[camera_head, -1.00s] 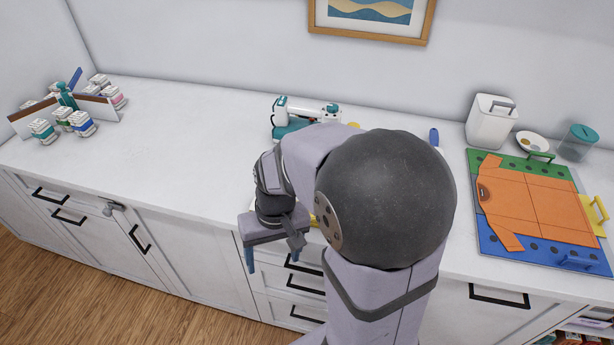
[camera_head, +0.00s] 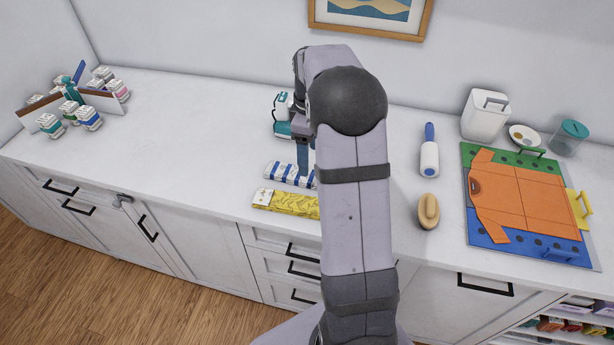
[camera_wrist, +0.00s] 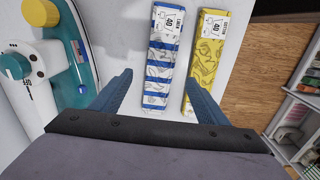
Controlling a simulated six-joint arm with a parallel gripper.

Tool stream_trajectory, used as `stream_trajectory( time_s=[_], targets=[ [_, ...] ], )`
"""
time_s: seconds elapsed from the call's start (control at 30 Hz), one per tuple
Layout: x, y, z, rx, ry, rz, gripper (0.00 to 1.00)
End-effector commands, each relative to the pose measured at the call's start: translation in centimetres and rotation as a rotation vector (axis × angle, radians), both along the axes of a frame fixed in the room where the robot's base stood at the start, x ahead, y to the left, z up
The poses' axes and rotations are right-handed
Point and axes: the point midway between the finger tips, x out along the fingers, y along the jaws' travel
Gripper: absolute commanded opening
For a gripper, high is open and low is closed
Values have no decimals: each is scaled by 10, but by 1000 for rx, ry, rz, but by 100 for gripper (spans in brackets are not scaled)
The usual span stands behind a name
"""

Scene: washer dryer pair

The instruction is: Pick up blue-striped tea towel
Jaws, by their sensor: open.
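The blue-striped tea towel (camera_head: 288,174) lies folded flat on the white counter, with its right end hidden behind my arm in the head view. In the wrist view the striped towel (camera_wrist: 162,58) shows a white printed label at its far end. My gripper (camera_wrist: 163,98) is open and empty, with the towel appearing between its two fingers. In the head view my gripper (camera_head: 303,155) points down at the towel's back edge. I cannot tell whether the fingers touch it. A yellow patterned towel (camera_head: 286,203) lies in front of it, close to the right finger in the wrist view (camera_wrist: 206,52).
A teal and white iron or similar appliance (camera_head: 282,115) stands just behind the towel. A lint roller (camera_head: 429,150), a wooden brush (camera_head: 428,212) and a folding board with an orange shirt (camera_head: 525,200) lie to the right.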

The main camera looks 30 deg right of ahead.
Motion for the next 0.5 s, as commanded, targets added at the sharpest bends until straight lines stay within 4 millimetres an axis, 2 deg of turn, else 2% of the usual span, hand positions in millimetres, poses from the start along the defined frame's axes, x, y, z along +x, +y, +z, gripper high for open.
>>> stream_trajectory(
  time_s=[0.3,0.5],
  targets=[
    [-1,1,-19,1,1,-2,69],
    [-1,1,-24,1,1,-3,69]
  ],
)
